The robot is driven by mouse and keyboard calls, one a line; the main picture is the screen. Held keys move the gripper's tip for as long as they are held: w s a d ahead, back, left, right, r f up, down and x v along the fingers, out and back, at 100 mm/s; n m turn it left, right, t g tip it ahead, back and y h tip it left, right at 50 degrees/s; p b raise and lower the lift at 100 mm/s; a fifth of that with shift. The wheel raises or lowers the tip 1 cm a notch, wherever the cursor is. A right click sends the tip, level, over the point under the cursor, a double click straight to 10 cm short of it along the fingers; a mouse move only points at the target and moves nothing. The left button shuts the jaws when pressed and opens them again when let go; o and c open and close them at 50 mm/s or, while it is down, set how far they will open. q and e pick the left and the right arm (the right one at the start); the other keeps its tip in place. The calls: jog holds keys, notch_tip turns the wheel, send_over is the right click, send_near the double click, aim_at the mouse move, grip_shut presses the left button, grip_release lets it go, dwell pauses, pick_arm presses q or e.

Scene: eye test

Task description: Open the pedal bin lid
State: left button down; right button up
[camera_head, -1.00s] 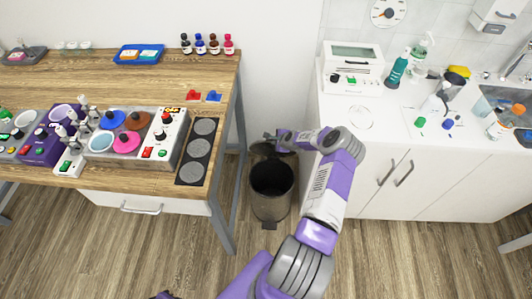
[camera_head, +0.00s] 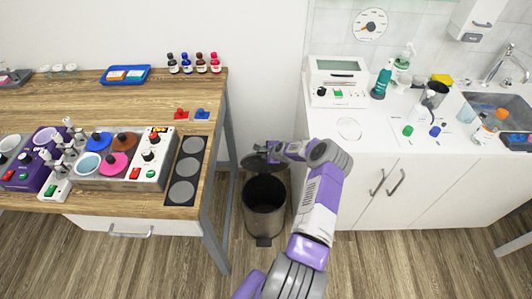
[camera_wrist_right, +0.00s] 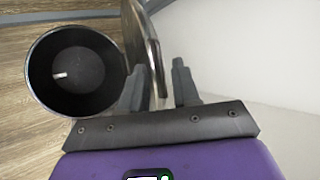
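The pedal bin (camera_head: 264,222) is a dark metallic cylinder standing on the floor between the wooden bench and the white cabinet. Its lid (camera_head: 258,163) is raised at the back, and the black inside shows. The pedal (camera_head: 263,241) is at the bin's front foot. My right gripper (camera_head: 264,150) is behind the raised lid's top; its fingers are small there. In the right wrist view, the fingers (camera_wrist_right: 163,84) are apart, with the lid (camera_wrist_right: 138,35) standing nearly edge-on by the left finger. The bin's open mouth (camera_wrist_right: 78,70) is to the left. My left gripper is not in view.
The wooden bench (camera_head: 150,92) with several bottles and devices stands left; its grey leg (camera_head: 216,240) is close to the bin. The white cabinet (camera_head: 420,185) stands right. A white wall is behind the bin. Floor in front is partly free.

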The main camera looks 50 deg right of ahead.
jog(key=p+v, duration=0.2)
jog(key=v, duration=0.5)
jog(key=shift+s+r, duration=0.2)
jog(key=shift+a, duration=0.1)
dwell(0.3)
